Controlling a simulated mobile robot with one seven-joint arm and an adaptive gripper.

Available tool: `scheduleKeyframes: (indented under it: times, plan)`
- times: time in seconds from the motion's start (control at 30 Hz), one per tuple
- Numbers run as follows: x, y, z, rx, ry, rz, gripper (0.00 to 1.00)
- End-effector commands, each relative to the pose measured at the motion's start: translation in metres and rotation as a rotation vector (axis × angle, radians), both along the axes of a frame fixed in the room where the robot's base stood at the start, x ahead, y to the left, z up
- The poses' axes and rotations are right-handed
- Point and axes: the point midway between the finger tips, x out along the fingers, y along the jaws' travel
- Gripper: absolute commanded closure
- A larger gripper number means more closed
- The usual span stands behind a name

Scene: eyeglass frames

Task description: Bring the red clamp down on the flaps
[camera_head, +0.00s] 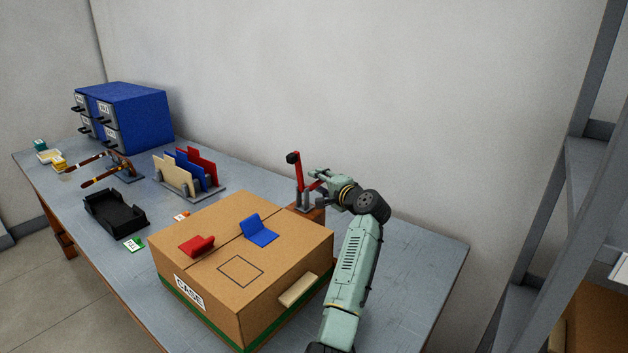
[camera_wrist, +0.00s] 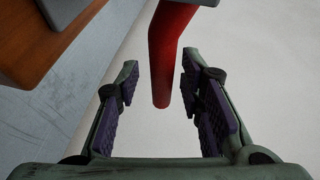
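The red clamp (camera_head: 298,173) stands at the far right corner of the cardboard case, on a wooden block. Its arm is upright with a black tip, and a red handle slopes toward my gripper (camera_head: 316,189). In the wrist view the red handle (camera_wrist: 167,60) reaches down between the two fingers of my gripper (camera_wrist: 160,80). The fingers are open, with gaps seen on both sides of the handle. The case's flaps (camera_head: 215,222) lie flat, meeting at a seam. A red tab (camera_head: 197,246) and a blue tab (camera_head: 260,230) are on top.
A black tray (camera_head: 115,214), a rack with upright panels (camera_head: 190,172), eyeglass frames (camera_head: 105,172) and a blue drawer cabinet (camera_head: 135,112) stand to the left. A wall is behind the table (camera_head: 405,290). Grey shelving (camera_head: 590,180) stands at the right. The table's right end is clear.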

Motion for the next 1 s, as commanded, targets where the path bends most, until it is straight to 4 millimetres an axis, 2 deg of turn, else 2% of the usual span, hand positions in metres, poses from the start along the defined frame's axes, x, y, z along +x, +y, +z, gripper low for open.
scheduleKeyframes:
  times: [0.3, 0.8, 1.0]
  plan:
    - [0.0002, -0.0007, -0.0001, 0.0, 0.0, -0.001, 0.65]
    - [0.0001, -0.0004, -0.0002, 0.0, 0.0, -0.001, 0.99]
    - [0.0001, -0.0004, -0.0001, 0.0, 0.0, -0.001, 1.0]
